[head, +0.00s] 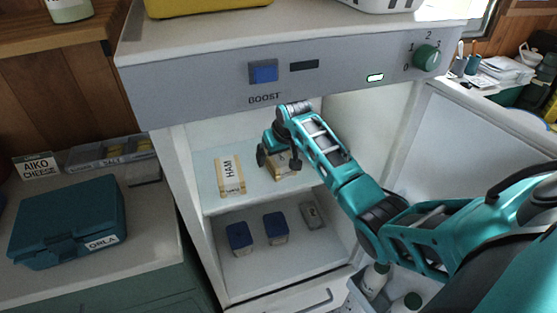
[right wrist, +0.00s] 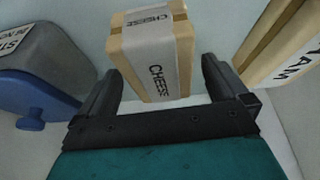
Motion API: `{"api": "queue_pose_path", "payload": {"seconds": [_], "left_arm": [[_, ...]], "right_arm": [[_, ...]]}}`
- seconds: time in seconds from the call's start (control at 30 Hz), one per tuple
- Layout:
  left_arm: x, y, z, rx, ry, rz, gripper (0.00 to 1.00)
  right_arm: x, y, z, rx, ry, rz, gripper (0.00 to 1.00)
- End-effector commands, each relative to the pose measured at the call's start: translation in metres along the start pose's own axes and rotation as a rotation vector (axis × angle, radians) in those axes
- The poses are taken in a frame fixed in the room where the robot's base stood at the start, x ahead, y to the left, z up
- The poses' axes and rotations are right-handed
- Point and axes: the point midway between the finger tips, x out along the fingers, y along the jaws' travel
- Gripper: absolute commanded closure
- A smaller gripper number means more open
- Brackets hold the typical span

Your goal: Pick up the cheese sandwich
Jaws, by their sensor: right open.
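The cheese sandwich (right wrist: 150,50) is a boxy tan pack with a white band marked CHEESE. It stands on the fridge's upper shelf, and in the head view its visible part (head: 284,172) is partly hidden by my right gripper (head: 277,158). In the right wrist view my right gripper (right wrist: 160,85) is open, with one finger near each side of the pack's near end. I see a gap at the right finger; whether the left finger touches cannot be told. My left gripper is not in view.
A similar ham pack (head: 230,176) stands close to the left on the same shelf. Blue-lidded boxes (head: 239,237) sit on the shelf below. The control panel (head: 330,68) overhangs the opening.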

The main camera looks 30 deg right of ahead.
Motion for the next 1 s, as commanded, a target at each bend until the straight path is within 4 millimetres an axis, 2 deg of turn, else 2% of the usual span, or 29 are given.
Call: {"api": "queue_pose_path", "payload": {"seconds": [0.13,1.0], "left_arm": [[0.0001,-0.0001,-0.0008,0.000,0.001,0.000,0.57],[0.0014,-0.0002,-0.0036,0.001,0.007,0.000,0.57]], "right_arm": [[0.0054,-0.0002,-0.0001,-0.001,0.001,0.000,0.00],[0.0100,-0.0003,0.0024,-0.001,0.000,0.000,0.00]]}}
